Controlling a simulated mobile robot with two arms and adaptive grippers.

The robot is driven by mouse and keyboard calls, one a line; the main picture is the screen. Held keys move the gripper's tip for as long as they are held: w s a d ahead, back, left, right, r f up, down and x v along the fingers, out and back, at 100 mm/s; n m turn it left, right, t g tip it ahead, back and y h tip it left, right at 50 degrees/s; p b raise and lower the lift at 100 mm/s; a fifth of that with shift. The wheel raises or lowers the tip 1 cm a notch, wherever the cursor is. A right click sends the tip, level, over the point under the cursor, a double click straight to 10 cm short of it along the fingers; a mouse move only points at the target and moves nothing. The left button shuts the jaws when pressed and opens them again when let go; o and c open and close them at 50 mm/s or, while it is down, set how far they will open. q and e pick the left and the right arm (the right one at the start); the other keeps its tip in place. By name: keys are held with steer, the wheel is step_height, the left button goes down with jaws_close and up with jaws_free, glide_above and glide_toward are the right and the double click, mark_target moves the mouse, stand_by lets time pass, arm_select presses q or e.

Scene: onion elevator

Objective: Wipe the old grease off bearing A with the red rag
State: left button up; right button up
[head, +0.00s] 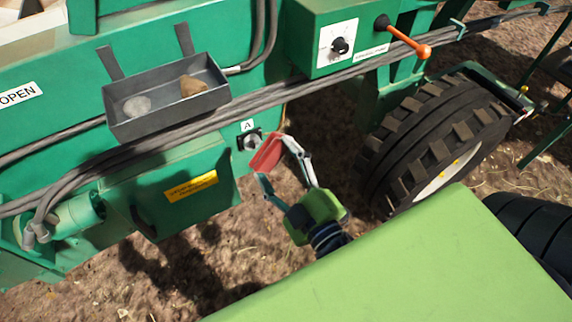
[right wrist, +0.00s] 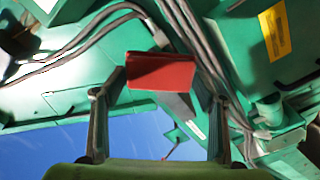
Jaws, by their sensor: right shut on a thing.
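Bearing A (head: 250,141) is a dark square block with a round metal centre on the green machine frame, under a white label "A" (head: 247,126). My right gripper (head: 272,156) is shut on the red rag (head: 266,153), which sits just right of the bearing and close to it; I cannot tell whether they touch. In the right wrist view the red rag (right wrist: 160,72) lies between the two fingertips, and the bearing cannot be made out there. Grease on the bearing is too small to tell. My left gripper is not in view.
A grey tray (head: 165,113) with a pale lump and a brown lump hangs on the machine. A control box (head: 325,40) with a knob and an orange-handled lever (head: 405,38) is above right. Hoses (head: 200,128) run just above the bearing. A large tyre (head: 440,135) stands at right.

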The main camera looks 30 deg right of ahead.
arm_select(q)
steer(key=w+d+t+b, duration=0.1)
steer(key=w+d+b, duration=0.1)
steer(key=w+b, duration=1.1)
arm_select(e)
steer(key=w+f+b, duration=0.3)
steer(key=w+f, duration=0.2)
steer(key=f, duration=0.4)
steer(key=w+f+b, duration=0.4)
steer(key=w+f, duration=0.2)
steer(key=f, duration=0.4)
steer(key=w+f+b, duration=0.3)
steer(key=w+f, duration=0.2)
steer(key=f, duration=0.4)
arm_select(q)
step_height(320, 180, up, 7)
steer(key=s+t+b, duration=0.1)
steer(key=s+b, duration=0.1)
steer(key=b, duration=0.4)
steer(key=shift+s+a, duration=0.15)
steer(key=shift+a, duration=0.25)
arm_select(e)
steer(key=w+d+f, duration=0.2)
steer(key=w+f, duration=0.2)
steer(key=w, duration=0.6)
steer(key=shift+w+d+f, duration=0.15)
steer(key=shift+w+f, duration=0.15)
steer(key=shift+f, duration=0.1)
